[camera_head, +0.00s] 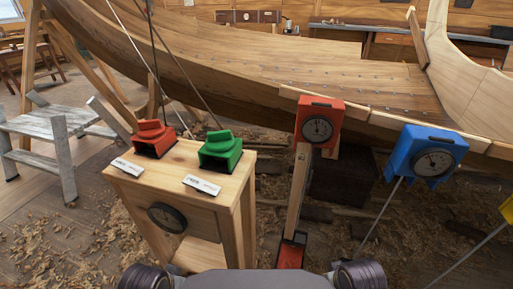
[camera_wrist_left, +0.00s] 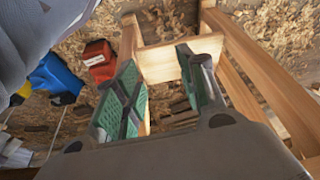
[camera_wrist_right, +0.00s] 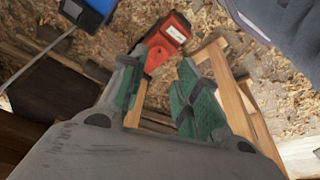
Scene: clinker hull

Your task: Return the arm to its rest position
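Neither gripper shows in the head view; only dark rounded parts of my own body show at its bottom edge. In the left wrist view my left gripper (camera_wrist_left: 165,100) is open, its two green-padded fingers apart with nothing between them. In the right wrist view my right gripper (camera_wrist_right: 155,95) is also open and empty, its green-padded fingers apart. Both grippers hang in the air above the floor near wooden stand parts.
A wooden stand (camera_head: 233,210) bears a red block (camera_head: 153,138) and a green block (camera_head: 220,151). A red gauge box (camera_head: 319,119) and a blue gauge box (camera_head: 426,152) stand right of it. The planked hull (camera_head: 300,75) spans behind. A grey step bench (camera_head: 50,125) is left.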

